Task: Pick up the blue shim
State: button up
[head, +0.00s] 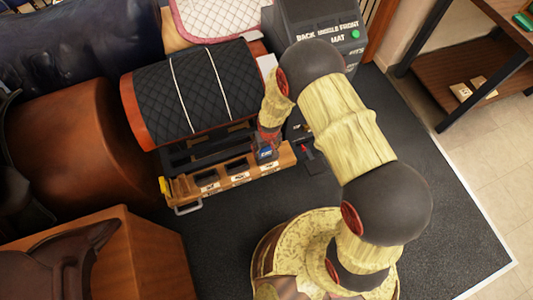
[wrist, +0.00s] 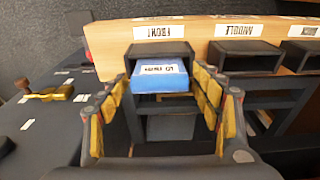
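The blue shim (wrist: 160,77) is a small blue block with a white label. It sits at the mouth of the dark slot under the FRONT label in the wooden rack (wrist: 109,62). It also shows in the head view (head: 266,153) at the rack's right end. My gripper (wrist: 162,82) is open, with a yellow-padded finger on each side of the shim. The fingertips are close to its sides; small gaps seem to show, but contact is hard to judge. In the head view my arm reaches down over the rack's right end and partly hides the gripper.
Other dark slots, one labelled MIDDLE (wrist: 247,55), run along the rack. A black quilted pad on a stand (head: 195,90) stands behind it. A brass-coloured tool with a wooden knob (wrist: 50,93) lies on the dark surface at left. Dark mat floor (head: 440,200) is clear at right.

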jog(key=c, duration=1)
jog(key=shift+o, duration=0.2)
